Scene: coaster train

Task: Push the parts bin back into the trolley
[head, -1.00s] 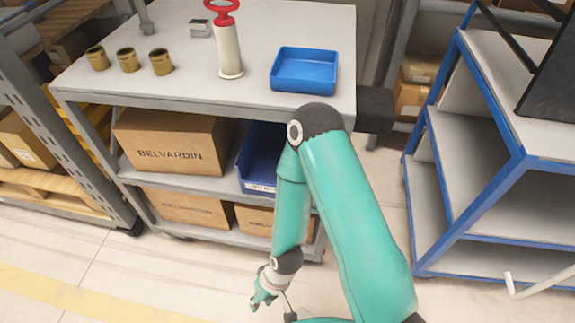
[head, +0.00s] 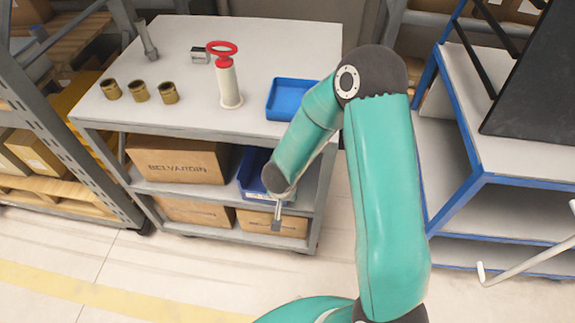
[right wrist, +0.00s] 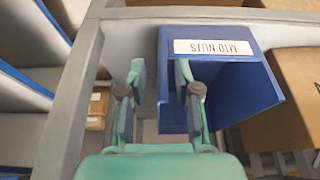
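The blue parts bin (head: 250,172) sits on the trolley's middle shelf, right of a carton. My right arm partly covers it in the head view. The right wrist view shows the bin (right wrist: 235,85) close up, its "M10 NUTS" label upside down. The grey trolley (head: 200,125) stands at the left of centre. My right gripper (right wrist: 158,72) is open and empty, its fingers spread near the bin's left end; contact cannot be told. In the head view my right gripper (head: 277,222) hangs before the shelf, seen edge-on. My left gripper is out of view.
A Belvardin carton (head: 178,160) stands beside the bin, with more cartons below. The trolley top holds a blue tray (head: 288,99), a red-handled white pump (head: 229,85) and brass cups (head: 139,91). A blue-framed cart (head: 470,200) stands at right. The floor before the trolley is clear.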

